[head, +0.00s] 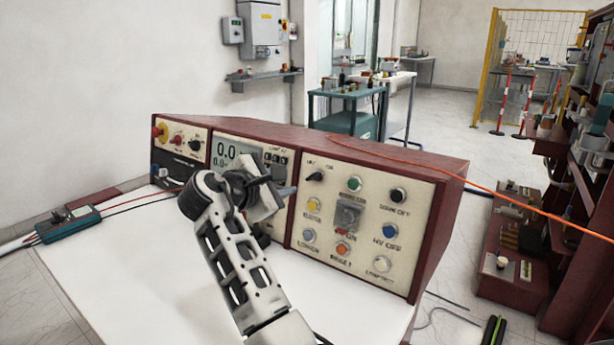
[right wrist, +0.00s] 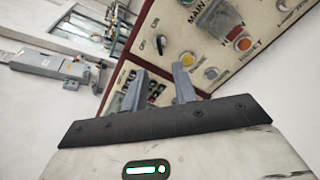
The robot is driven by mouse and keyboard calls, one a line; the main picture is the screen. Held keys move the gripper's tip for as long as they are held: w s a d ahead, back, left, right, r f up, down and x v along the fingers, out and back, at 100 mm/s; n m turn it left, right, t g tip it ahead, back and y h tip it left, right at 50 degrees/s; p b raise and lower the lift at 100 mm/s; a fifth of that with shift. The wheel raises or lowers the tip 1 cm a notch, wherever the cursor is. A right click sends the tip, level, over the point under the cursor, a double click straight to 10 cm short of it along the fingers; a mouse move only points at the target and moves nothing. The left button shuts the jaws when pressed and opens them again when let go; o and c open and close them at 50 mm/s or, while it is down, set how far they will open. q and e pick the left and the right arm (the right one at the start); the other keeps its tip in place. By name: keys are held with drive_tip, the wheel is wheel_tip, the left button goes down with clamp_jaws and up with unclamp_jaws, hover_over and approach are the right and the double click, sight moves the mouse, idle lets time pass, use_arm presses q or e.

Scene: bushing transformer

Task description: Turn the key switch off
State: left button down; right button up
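A small black switch (head: 315,176) with short labels above it sits at the upper left of the right-hand cream panel. It looks like the key switch, and it also shows in the right wrist view (right wrist: 161,44), turned at a slant. My right gripper (head: 287,190) is in front of the console, left of and slightly below this switch. In the right wrist view its two fingers (right wrist: 158,76) stand apart with nothing between them, short of the panel. My left gripper is in neither view.
The red-brown console (head: 434,238) carries several buttons around a central covered switch (head: 348,215). A white table (head: 110,265) holds a teal meter (head: 68,224) with leads at left. An orange cable (head: 450,180) runs over the console top to the right.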

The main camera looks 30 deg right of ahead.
sight(310, 177)
drive_tip(key=x, duration=1.1)
drive_tip(key=shift+w, duration=0.1)
clamp_jaws()
